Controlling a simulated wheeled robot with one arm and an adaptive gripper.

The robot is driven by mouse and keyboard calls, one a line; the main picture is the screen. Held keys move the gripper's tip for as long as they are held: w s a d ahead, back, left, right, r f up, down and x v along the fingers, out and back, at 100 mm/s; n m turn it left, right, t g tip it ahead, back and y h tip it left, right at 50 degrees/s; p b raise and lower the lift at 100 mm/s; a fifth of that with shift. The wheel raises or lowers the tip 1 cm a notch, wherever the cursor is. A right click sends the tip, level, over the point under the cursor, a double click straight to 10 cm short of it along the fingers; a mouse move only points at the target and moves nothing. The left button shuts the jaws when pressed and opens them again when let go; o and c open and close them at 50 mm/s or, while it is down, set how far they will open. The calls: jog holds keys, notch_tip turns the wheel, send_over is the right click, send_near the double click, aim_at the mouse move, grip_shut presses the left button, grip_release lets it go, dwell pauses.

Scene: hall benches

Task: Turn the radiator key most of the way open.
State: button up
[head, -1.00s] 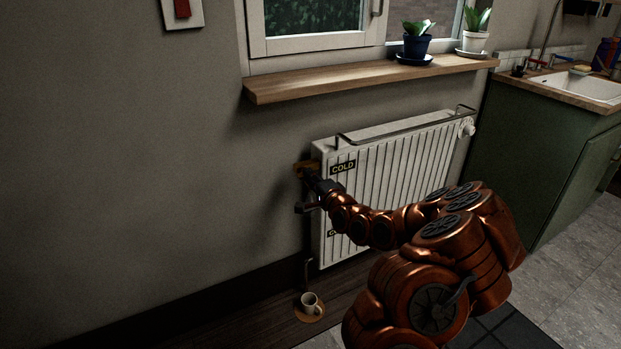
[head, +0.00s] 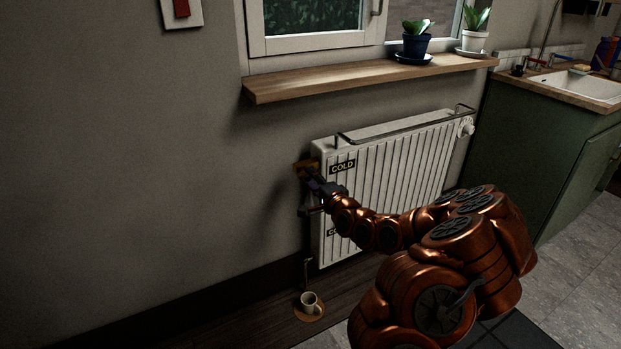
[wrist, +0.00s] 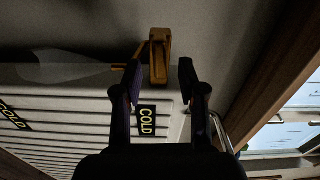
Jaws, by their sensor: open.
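The radiator key (wrist: 160,58) is a brass-coloured piece at the upper left end of the white radiator (head: 395,170), by the wall. In the head view the key (head: 303,167) is small and partly covered by my gripper (head: 311,180). In the wrist view my gripper (wrist: 160,85) is open, its two dark fingers reaching toward the key from either side. The key's broad part shows between and just beyond the fingertips. A thin brass stem points left from it, behind the left fingertip. I cannot tell whether a finger touches it.
A COLD label (head: 342,167) is on the radiator front, with another label lower down, partly hidden. A wooden sill (head: 370,78) juts out above. A mug (head: 309,302) stands on a round mat on the floor below. A green cabinet (head: 545,165) stands to the right.

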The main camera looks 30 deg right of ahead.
jog(key=shift+s+a, duration=0.15)
jog(key=shift+s, duration=1.3)
jog(key=shift+s+a, duration=0.1)
jog(key=shift+s, duration=1.3)
jog(key=s+a+r+n+g+y+p, duration=0.25)
jog(key=a+r+n+g+p, duration=0.2)
jog(key=a+n+p, duration=0.35)
jog(key=s+a+r+n+g+y+p, duration=0.2)
jog(key=s+a+r+n+g+p, duration=0.3)
jog(key=a, duration=0.6)
jog(key=s+a+r+n+g+h+p, duration=0.1)
jog(key=s+a+r+g+p, duration=0.2)
jog(key=s+r+p, duration=0.3)
jog(key=s+a+r+n+g+h+p, duration=0.1)
jog(key=s+a+r+n+g+p, duration=0.1)
jog(key=s+r, duration=0.7)
jog(key=s+a+r+n+g+h+p, duration=0.1)
jog(key=s+a+r+g+p, duration=0.3)
jog(key=s, duration=1.2)
notch_tip(320, 180, up, 4)
jog(key=n+g+p, duration=0.1)
jog(key=p, duration=0.4)
jog(key=shift+s+r+p, duration=0.15)
jog(key=shift+r+p, duration=0.05)
jog(key=shift+p, duration=0.15)
